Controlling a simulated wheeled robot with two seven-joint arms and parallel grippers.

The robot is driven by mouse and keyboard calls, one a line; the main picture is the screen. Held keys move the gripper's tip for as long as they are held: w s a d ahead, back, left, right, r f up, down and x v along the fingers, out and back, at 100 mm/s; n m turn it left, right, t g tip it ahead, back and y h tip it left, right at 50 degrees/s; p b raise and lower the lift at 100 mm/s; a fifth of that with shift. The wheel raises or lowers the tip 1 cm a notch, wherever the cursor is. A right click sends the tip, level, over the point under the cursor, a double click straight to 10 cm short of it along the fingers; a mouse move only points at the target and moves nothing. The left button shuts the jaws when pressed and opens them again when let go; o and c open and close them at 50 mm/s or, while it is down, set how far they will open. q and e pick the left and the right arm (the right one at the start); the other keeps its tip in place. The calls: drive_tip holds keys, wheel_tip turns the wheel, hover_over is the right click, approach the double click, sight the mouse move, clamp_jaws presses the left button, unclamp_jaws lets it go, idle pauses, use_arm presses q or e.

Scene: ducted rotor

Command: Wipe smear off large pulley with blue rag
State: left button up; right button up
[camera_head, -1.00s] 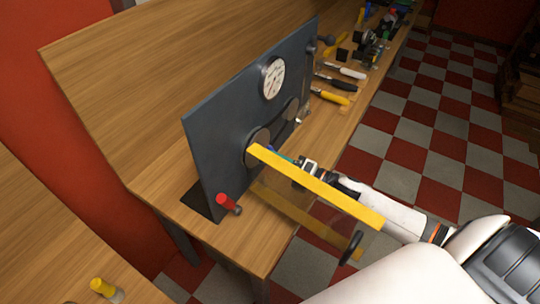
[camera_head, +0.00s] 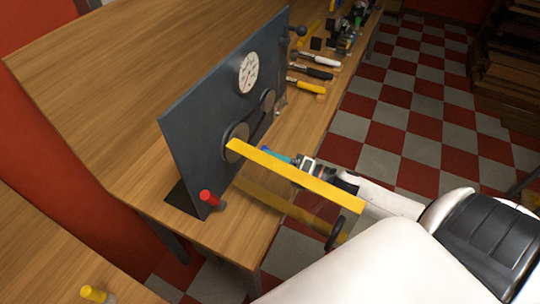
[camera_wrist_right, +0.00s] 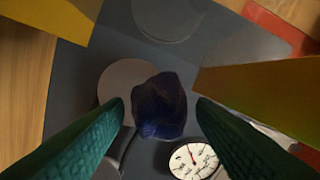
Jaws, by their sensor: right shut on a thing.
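A dark upright panel (camera_head: 185,120) stands on the wooden bench and carries the large pulley (camera_head: 237,143). My right gripper (camera_head: 278,155) is in front of the pulley, partly hidden behind a yellow bar. In the right wrist view its green fingers (camera_wrist_right: 160,112) are shut on the dark blue rag (camera_wrist_right: 160,105). There the rag overlaps the edge of a grey disc that looks like the large pulley (camera_wrist_right: 116,80). I cannot tell whether the rag touches it. I see no clear smear; the rag hides part of the face. My left gripper is out of view.
A yellow-edged clear guard (camera_head: 300,180) juts from the panel beside my right arm. A white gauge (camera_head: 248,72) and a smaller pulley (camera_head: 267,100) are on the panel. A red-topped peg (camera_head: 210,199) stands at its near end. Several handled tools (camera_head: 312,72) lie beyond.

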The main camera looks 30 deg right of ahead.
sight(260, 154)
drive_tip(key=shift+w, duration=0.2)
idle(0.4)
drive_tip(key=b+x, duration=0.1)
drive_tip(key=x, duration=0.3)
drive_tip(key=shift+w+a, duration=0.1)
drive_tip(key=shift+b+x, duration=0.35)
drive_tip(key=shift+x, duration=0.8)
drive_tip(key=shift+x, duration=1)
